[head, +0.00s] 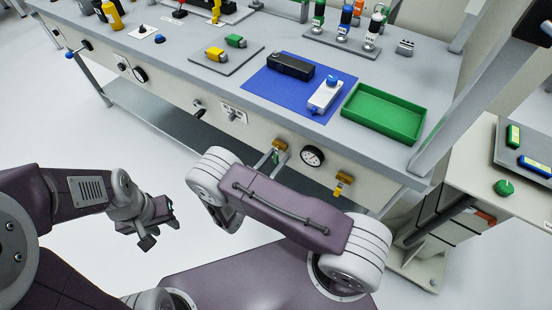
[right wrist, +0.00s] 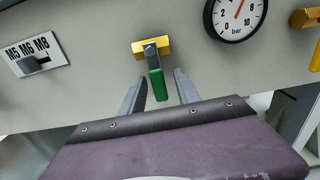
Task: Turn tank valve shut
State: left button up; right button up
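A brass valve (right wrist: 145,46) with a green lever (right wrist: 157,85) is mounted on the bench's front panel. The lever points down, tilted slightly to the right. My right gripper (right wrist: 161,76) is open, with one finger on each side of the lever; gaps show on both sides. In the head view the right gripper (head: 270,158) is at the panel, left of the gauge, partly hidden by its arm. A second brass valve (head: 343,184) is right of the gauge. No label shows which is the tank valve. My left gripper (head: 160,228) is open and empty, away from the bench.
A round bar gauge (head: 312,156) sits between the valves, and a selector marked M5, M6, M8 (right wrist: 36,62) lies left of the green lever. A green tray (head: 384,113) and blue mat (head: 262,82) are on the bench top above. Floor in front of the bench is clear.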

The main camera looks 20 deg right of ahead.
jog(key=v, duration=0.9)
jog(key=shift+p, duration=0.35)
jog(key=s+d+r+m+g+y, duration=0.2)
jog(key=s+d+m+g+y, duration=0.4)
jog(key=s+d+m+g, duration=0.6)
jog(key=w+a+r+m+t+y+p, duration=0.1)
jog(key=a+r+m+y+p, duration=0.1)
jog(key=r+m+y+p, duration=0.2)
jog(key=w+a+r+m+t+y+p, duration=0.1)
jog(key=r+m+y+p, duration=0.3)
jog(key=r+m+p, duration=0.6)
notch_tip(320, 180, up, 11)
jog(key=a+p, duration=0.1)
jog(key=p, duration=0.4)
jog(key=shift+w+f, duration=0.2)
jog(key=shift+w, duration=0.2)
